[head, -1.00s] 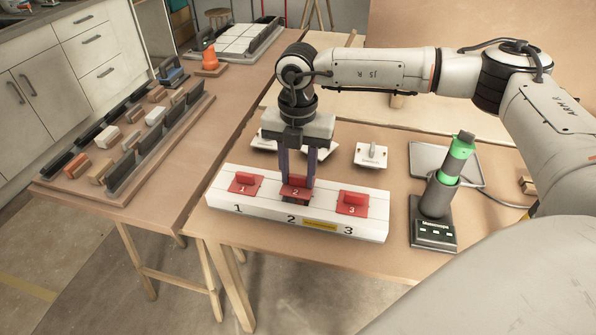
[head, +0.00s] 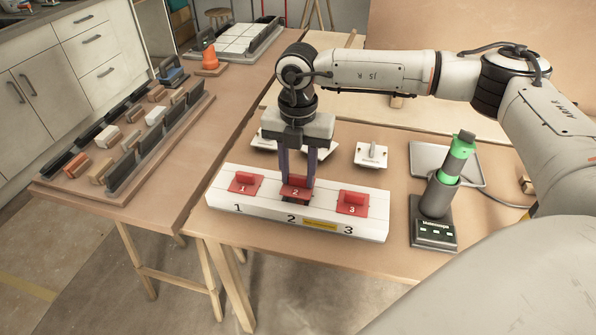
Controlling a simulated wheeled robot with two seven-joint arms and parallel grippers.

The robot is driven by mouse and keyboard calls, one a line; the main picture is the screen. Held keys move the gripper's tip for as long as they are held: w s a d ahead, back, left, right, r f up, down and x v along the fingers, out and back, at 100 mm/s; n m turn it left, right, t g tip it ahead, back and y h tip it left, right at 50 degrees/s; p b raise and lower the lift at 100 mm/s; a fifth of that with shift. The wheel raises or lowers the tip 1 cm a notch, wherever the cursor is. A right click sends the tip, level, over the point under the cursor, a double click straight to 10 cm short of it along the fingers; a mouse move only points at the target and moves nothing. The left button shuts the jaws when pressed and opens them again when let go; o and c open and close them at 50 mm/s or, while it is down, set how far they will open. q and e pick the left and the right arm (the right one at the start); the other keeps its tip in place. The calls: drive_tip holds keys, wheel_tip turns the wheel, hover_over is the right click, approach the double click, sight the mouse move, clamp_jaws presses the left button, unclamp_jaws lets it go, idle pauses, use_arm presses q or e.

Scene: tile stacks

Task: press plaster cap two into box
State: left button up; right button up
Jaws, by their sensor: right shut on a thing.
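The white box (head: 262,212) stands on the table with the numbers 1, 2 and 3 along its front. Red cap two (head: 295,192) is at the middle place of the box, with a dark opening showing just below its front edge. My right gripper (head: 297,182) points straight down over the middle place, its two dark fingers shut on cap two. Red cap one (head: 245,184) sits at the left place and red cap three (head: 352,204) at the right place. My left gripper is not in view.
White plates with handles (head: 371,155) lie behind the box. A grey holder with a green-banded cylinder (head: 437,195) stands to the right, in front of a grey tray (head: 425,160). A rack of blocks (head: 125,160) is on the left table.

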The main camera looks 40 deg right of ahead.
sight(298, 176)
drive_tip(key=shift+f+b, duration=0.65)
drive_tip(key=shift+f, duration=0.35)
drive_tip(key=o, duration=1.2)
drive_tip(key=shift+r, duration=0.1)
drive_tip(key=shift+r+p, duration=2.15)
drive_tip(key=shift+r, duration=0.8)
wheel_tip(298, 176, up, 10)
drive_tip(key=shift+r+b, duration=0.15)
drive_tip(key=shift+b, duration=0.55)
